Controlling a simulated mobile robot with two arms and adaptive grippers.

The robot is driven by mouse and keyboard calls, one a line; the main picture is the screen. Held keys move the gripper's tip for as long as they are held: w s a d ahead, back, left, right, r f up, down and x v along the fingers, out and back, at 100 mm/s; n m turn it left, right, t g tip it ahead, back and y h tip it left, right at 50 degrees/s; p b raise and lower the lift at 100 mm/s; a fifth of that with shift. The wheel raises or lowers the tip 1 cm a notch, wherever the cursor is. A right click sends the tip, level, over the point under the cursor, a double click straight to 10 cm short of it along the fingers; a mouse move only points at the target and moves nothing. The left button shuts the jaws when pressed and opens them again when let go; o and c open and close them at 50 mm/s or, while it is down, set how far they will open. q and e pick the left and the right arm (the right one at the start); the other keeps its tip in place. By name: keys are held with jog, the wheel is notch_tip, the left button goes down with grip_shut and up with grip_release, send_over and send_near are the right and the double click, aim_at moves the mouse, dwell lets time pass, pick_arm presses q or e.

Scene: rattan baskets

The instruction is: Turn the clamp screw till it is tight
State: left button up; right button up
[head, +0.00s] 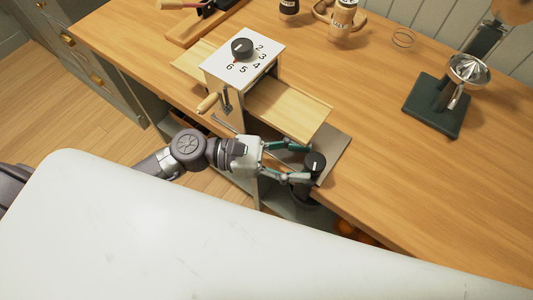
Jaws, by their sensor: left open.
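The clamp screw seems to be the dark upright piece with a black round top (315,163) at the counter's front edge; its lower part is partly hidden behind the fingers. My left gripper (307,164) is open, with one finger on the far side of this black top and one on the near side. I cannot tell whether either finger touches it. The pasta machine (213,72) stands to the left, with a numbered white top, a black dial (242,48) and a wooden crank handle (207,103). My right gripper is not in view.
A light wooden board (290,110) extends from the machine along the wooden counter (390,190). A green-based juicer (435,110) stands at right. Orange fruit (345,227) shows under the counter.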

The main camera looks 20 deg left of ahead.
pick_arm(q)
jog(key=v, duration=0.6)
jog(key=shift+a, duration=0.25)
